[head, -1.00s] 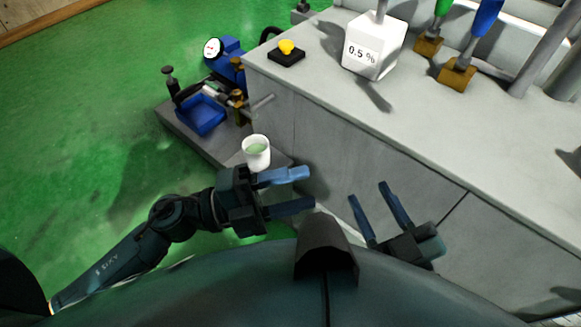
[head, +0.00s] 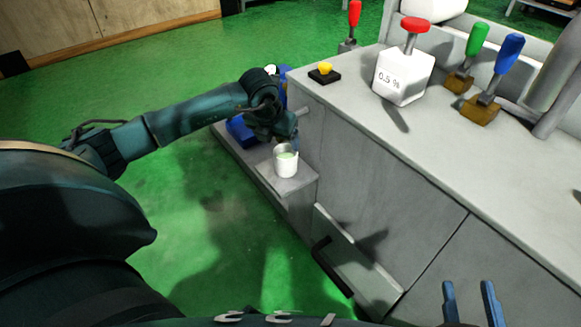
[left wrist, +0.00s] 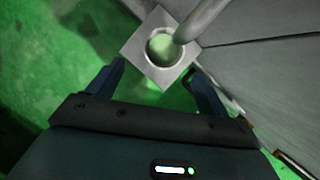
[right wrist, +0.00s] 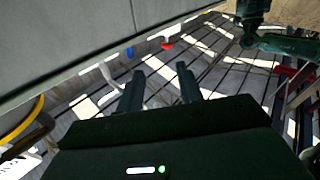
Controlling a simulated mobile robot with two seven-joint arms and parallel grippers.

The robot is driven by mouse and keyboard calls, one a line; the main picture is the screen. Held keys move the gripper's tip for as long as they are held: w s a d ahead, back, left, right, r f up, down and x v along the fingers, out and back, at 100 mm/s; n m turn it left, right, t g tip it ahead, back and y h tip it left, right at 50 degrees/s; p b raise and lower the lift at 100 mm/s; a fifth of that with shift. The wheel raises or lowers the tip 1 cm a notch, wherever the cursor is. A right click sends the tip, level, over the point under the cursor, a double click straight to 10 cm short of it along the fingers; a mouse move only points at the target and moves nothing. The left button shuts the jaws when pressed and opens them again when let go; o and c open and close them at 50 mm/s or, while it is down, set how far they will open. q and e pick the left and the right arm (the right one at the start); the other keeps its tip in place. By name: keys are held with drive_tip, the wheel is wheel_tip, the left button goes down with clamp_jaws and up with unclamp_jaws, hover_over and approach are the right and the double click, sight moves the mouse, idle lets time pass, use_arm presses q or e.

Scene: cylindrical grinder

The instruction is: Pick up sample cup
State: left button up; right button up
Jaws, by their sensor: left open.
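The sample cup (head: 286,164) is white, upright, and holds pale green liquid. It stands on a small grey ledge (head: 290,185) beside the grey machine. In the left wrist view, the cup (left wrist: 158,56) shows from above, between and beyond the fingertips, partly covered by a grey pipe. My left gripper (left wrist: 158,69) is open and empty. In the head view it is by the cup's far side, its fingers mostly hidden; I cannot tell whether they touch it. My right gripper (head: 469,287) is open and empty, low at the right; its spread fingers (right wrist: 160,78) also show in the right wrist view.
The grey machine cabinet (head: 385,180) borders the ledge on the right. A grey pipe (left wrist: 205,18) overhangs the cup. A yellow button (head: 325,68) and a white "0.5 %" block (head: 402,76) are on the cabinet top. Green floor (head: 190,215) is open to the left.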

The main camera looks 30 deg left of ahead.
use_arm(q)
drive_tip(key=b, duration=0.1)
approach(284, 155)
drive_tip(key=f, duration=0.2)
drive_tip(key=shift+s+d+f, duration=0.2)
drive_tip(key=shift+s+d, duration=0.05)
drive_tip(key=shift+d, duration=0.2)
drive_tip(key=b+x, duration=0.2)
drive_tip(key=x, duration=0.1)
drive_tip(key=shift+w+d+f, duration=0.15)
drive_tip(key=shift+d+f, duration=0.05)
drive_tip(key=shift+f, duration=0.2)
drive_tip(key=shift+w+f+b, duration=0.2)
drive_tip(key=shift+f+b, duration=0.15)
use_arm(e)
drive_tip(key=shift+w+a+r+m+t+y, duration=0.15)
drive_tip(key=shift+a+r+m+t+y, duration=0.15)
drive_tip(key=shift+a+r+m+y, duration=0.15)
use_arm(q)
drive_tip(key=shift+c, duration=0.6)
use_arm(e)
drive_tip(key=shift+f, duration=0.1)
use_arm(q)
drive_tip(key=c, duration=1)
use_arm(e)
drive_tip(key=shift+d+f, duration=0.1)
drive_tip(key=shift+f, duration=0.1)
